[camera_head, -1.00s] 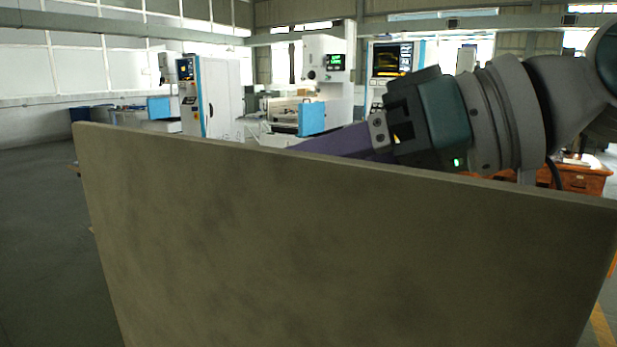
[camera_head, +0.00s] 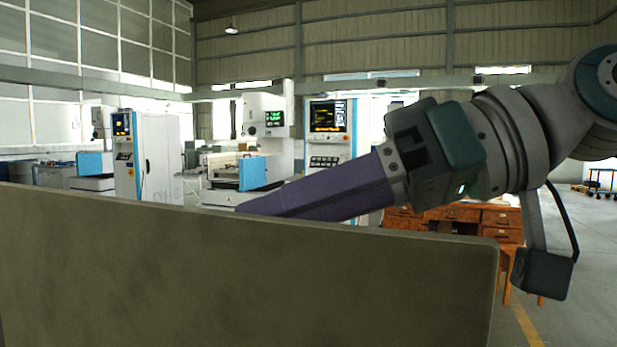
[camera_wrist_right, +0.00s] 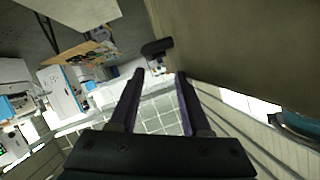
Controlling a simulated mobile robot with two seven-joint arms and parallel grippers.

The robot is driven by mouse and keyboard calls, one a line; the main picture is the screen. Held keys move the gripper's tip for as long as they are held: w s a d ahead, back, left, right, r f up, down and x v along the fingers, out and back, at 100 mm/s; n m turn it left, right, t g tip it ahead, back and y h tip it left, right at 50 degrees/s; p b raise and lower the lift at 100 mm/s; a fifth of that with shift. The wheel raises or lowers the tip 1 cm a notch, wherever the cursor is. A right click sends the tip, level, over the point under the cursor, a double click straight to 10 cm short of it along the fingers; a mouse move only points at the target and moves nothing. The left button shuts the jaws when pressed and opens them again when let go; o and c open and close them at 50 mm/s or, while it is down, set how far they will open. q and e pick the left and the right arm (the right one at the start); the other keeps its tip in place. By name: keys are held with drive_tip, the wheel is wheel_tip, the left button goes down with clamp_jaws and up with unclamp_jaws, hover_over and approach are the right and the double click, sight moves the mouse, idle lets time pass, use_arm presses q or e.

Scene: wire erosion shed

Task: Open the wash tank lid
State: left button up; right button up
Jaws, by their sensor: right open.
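A large flat grey-brown panel, seemingly the wash tank lid (camera_head: 250,280), stands steeply across the lower part of the head view. Its top edge slopes slightly down to the right. In the right wrist view the panel (camera_wrist_right: 245,45) fills the upper right, with a dark handle-like piece (camera_wrist_right: 157,47) by its edge. My right gripper (camera_head: 250,212) reaches over behind the panel's top edge, its purple fingertips partly hidden. In the wrist view its fingers (camera_wrist_right: 160,76) are apart and empty, just short of the dark piece. The tank itself is hidden. My left gripper is out of view.
Beyond the panel stand white machines with blue doors and screens (camera_head: 147,155) (camera_head: 265,115). A wooden desk (camera_head: 465,215) is behind my right arm. Open floor (camera_head: 580,260) lies at the far right.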

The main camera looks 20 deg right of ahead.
drive_tip(key=b+v, duration=0.2)
drive_tip(key=v, duration=0.7)
drive_tip(key=shift+w+f, duration=0.15)
drive_tip(key=shift+w, duration=0.05)
idle(0.5)
